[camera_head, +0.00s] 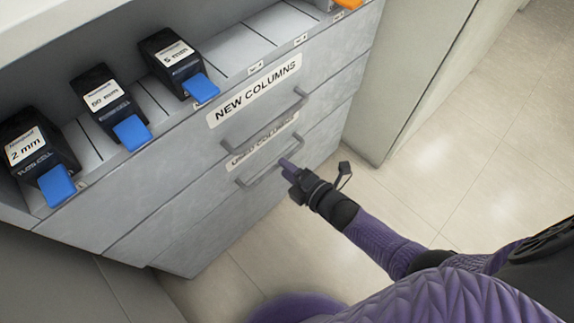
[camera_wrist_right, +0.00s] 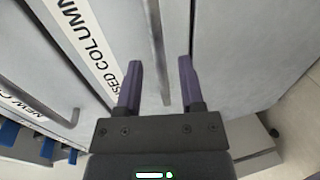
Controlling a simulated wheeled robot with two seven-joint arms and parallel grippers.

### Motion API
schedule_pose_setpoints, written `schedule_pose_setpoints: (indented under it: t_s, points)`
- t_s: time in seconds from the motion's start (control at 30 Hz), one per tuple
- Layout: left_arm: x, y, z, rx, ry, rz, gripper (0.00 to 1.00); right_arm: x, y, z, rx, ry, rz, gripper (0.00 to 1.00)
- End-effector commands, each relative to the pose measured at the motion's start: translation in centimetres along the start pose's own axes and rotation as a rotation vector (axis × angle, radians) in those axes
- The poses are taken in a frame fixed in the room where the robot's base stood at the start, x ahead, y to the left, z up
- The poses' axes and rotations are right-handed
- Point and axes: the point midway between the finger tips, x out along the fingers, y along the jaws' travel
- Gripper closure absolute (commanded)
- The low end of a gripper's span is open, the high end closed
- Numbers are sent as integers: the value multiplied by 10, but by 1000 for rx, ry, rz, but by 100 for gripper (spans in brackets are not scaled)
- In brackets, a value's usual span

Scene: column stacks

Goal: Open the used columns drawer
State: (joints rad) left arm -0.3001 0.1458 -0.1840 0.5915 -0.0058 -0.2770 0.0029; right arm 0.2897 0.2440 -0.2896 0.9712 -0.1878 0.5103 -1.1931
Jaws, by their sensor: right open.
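The used columns drawer (camera_head: 225,195) is the grey drawer front below the new columns drawer, and it looks shut. Its label (camera_head: 262,142) is partly covered by the handle above; the label also shows in the right wrist view (camera_wrist_right: 92,45). Its grey bar handle (camera_head: 262,171) also shows in the right wrist view (camera_wrist_right: 157,40), running between the two purple fingers. My right gripper (camera_head: 286,165) is open at the right part of this handle, with a finger on each side in the wrist view (camera_wrist_right: 160,60). I cannot tell whether they touch. My left gripper is not in view.
The new columns handle (camera_head: 268,125) sits just above, under its label (camera_head: 254,90). Black column boxes with blue tabs, such as the 5 mm box (camera_head: 178,62), stand on the shelf above. Pale floor (camera_head: 480,170) is free to the right, beyond a pale cabinet (camera_head: 395,75).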

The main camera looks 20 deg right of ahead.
Motion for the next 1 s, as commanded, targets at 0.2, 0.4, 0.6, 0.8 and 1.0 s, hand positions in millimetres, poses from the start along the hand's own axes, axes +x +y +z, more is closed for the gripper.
schedule_pose_setpoints:
  t_s: [0.2, 0.4, 0.6, 0.8, 1.0]
  points:
    - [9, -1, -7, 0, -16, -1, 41, 28, -3, 0, 4, -1, -3, 51]
    - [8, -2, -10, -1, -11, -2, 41, 29, 0, 0, 4, -1, -3, 51]
    - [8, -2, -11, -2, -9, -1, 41, 29, -1, 0, 4, -1, -3, 82]
    - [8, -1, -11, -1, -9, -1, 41, 29, -1, 0, 4, -1, -4, 100]
    - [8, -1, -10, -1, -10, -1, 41, 29, -1, 0, 4, -1, -4, 100]
